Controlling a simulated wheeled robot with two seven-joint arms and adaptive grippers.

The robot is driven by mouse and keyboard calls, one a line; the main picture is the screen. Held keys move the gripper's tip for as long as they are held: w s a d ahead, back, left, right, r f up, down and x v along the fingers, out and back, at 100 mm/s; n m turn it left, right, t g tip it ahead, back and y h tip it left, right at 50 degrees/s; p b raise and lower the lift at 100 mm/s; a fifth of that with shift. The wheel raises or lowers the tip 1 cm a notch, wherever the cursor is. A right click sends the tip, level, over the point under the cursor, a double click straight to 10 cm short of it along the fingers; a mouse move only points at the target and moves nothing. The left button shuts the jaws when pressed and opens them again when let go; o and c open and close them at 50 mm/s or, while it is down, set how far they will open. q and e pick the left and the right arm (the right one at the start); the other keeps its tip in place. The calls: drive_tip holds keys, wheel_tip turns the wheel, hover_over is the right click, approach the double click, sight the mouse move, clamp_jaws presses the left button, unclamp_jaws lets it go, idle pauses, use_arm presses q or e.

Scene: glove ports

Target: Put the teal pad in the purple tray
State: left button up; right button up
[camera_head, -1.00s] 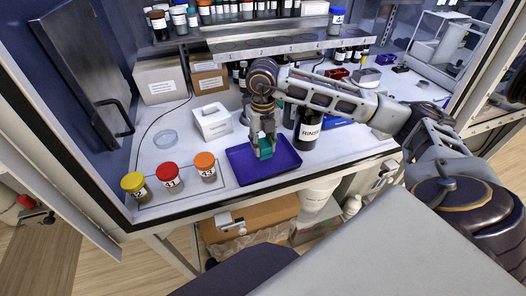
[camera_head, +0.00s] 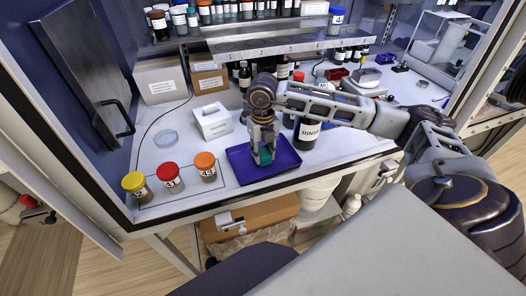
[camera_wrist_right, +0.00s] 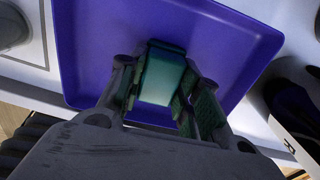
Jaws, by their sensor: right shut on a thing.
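The purple tray (camera_head: 285,168) lies on the white work surface near its front edge. It fills much of the right wrist view (camera_wrist_right: 220,40). My right gripper (camera_head: 264,152) points down over the tray and is shut on the teal pad (camera_head: 265,157). In the right wrist view the pad (camera_wrist_right: 163,78) sits between the two fingers, inside the tray's outline. I cannot tell whether the pad touches the tray floor. My left gripper is not in view.
Three capped jars, yellow (camera_head: 133,183), red (camera_head: 168,173) and orange (camera_head: 205,162), stand left of the tray. A white box (camera_head: 213,122) is behind it. A dark RINSE bottle (camera_head: 306,133) stands close behind the tray on the right. A shelf (camera_head: 270,47) crosses above.

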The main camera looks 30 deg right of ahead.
sight(263, 151)
drive_tip(key=shift+f, duration=0.1)
drive_tip(key=o, duration=0.9)
wheel_tip(263, 151, up, 12)
drive_tip(key=shift+r+b, duration=0.15)
drive_tip(key=shift+b, duration=0.45)
idle(0.5)
